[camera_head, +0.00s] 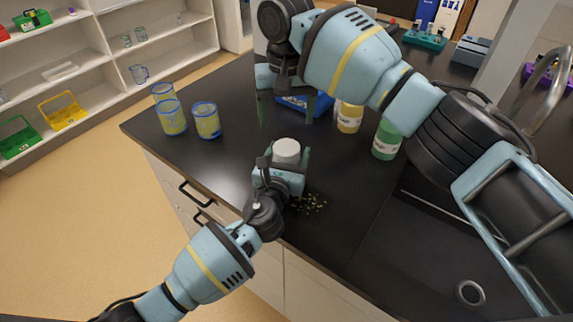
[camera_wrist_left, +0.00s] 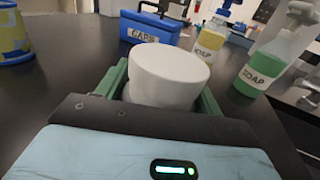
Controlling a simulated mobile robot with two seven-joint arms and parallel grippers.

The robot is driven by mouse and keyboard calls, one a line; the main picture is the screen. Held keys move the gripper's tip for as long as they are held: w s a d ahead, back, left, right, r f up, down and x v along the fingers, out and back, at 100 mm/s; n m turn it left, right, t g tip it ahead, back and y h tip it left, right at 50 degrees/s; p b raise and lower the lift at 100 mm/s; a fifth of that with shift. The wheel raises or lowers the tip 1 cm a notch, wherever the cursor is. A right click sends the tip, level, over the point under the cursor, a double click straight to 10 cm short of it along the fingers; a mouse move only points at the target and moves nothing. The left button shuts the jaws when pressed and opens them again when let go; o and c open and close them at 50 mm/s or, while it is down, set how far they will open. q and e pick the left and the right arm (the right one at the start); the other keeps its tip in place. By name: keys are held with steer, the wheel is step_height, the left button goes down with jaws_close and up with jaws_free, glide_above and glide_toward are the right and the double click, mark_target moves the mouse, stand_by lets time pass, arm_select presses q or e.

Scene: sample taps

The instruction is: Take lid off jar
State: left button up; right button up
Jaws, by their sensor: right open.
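A jar with a wide white lid (camera_head: 287,149) stands on the dark counter near its front edge. In the left wrist view the white lid (camera_wrist_left: 168,68) is on top, with a narrower white part below it. My left gripper (camera_head: 285,162) has its green fingers on both sides of the jar below the lid and looks closed on it. The lower part of the jar is hidden by the gripper. My right gripper (camera_head: 291,114) is open and empty, above the counter behind the jar, apart from the lid.
A blue bin marked CAPS (camera_wrist_left: 150,28) is behind the jar. A yellow soap bottle (camera_head: 349,118) and a green soap bottle (camera_head: 386,140) stand at right. Several blue-rimmed beakers (camera_head: 207,121) stand at left. Green bits (camera_head: 311,203) lie right of the left gripper. A sink is farther right.

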mark_target(287, 147)
arm_select(q)
jaws_close()
arm_select(e)
steer(key=m, duration=0.6)
steer(key=shift+r, duration=0.1)
steer(key=m, duration=0.5)
steer(key=shift+a, duration=0.1)
steer(key=m, duration=0.6)
steer(key=shift+r, duration=0.15)
steer(key=m, duration=0.5)
steer(key=shift+m, duration=0.3)
steer(key=shift+f, duration=4)
